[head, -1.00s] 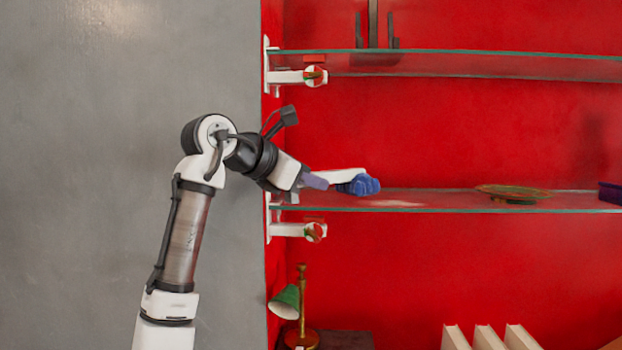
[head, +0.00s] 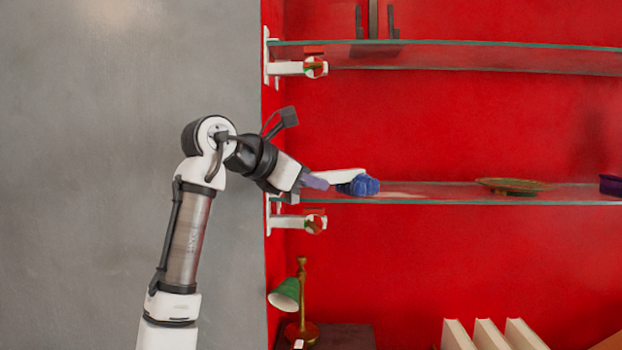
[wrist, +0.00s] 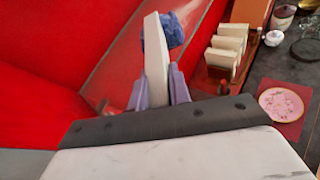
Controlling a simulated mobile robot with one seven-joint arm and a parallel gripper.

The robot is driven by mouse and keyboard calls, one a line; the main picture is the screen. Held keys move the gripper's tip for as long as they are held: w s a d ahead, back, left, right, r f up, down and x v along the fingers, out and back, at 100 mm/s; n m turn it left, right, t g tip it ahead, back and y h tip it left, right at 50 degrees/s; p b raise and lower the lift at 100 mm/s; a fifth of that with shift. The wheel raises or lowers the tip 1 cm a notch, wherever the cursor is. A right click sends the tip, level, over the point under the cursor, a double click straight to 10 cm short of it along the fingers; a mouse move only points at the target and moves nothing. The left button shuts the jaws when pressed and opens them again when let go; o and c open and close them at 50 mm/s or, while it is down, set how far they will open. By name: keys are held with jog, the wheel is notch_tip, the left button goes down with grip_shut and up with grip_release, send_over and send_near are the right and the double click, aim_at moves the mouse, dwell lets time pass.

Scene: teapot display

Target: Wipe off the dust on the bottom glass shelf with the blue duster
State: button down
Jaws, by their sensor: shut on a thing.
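The blue duster (head: 358,185) has a white handle and a blue fluffy head. My gripper (head: 310,181) is shut on its handle, and the head points right, at the level of the bottom glass shelf (head: 440,194). Whether the head touches the glass is not clear. A pale dust patch (head: 402,195) shows on the shelf just right of the duster head. In the wrist view my gripper (wrist: 160,92) clasps the white handle, with the blue duster head (wrist: 176,30) beyond it near the glass.
A greenish-gold dish (head: 512,186) and a purple object (head: 611,185) stand farther right on the same shelf. The upper glass shelf (head: 480,58) is above. White brackets sit at the left. A green lamp (head: 286,295) and white upright slabs (head: 487,334) are below.

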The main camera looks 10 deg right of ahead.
jog(key=shift+f, duration=0.1)
jog(key=shift+s+d, duration=1.45)
jog(key=shift+d, duration=5.6)
jog(key=shift+w+a+p, duration=0.2)
jog(key=shift+w+a, duration=0.05)
jog(key=shift+a, duration=0.9)
jog(key=shift+w+a+p, duration=0.25)
jog(key=shift+a, duration=0.9)
jog(key=shift+w+a+p, duration=0.2)
jog(key=shift+w+a, duration=0.05)
jog(key=shift+a, duration=0.9)
jog(key=shift+w+a, duration=0.25)
jog(key=shift+a, duration=0.95)
jog(key=shift+w+a, duration=0.2)
jog(key=shift+a, duration=1.05)
jog(key=shift+w+a, duration=0.25)
jog(key=shift+a, duration=0.95)
jog(key=shift+r, duration=3)
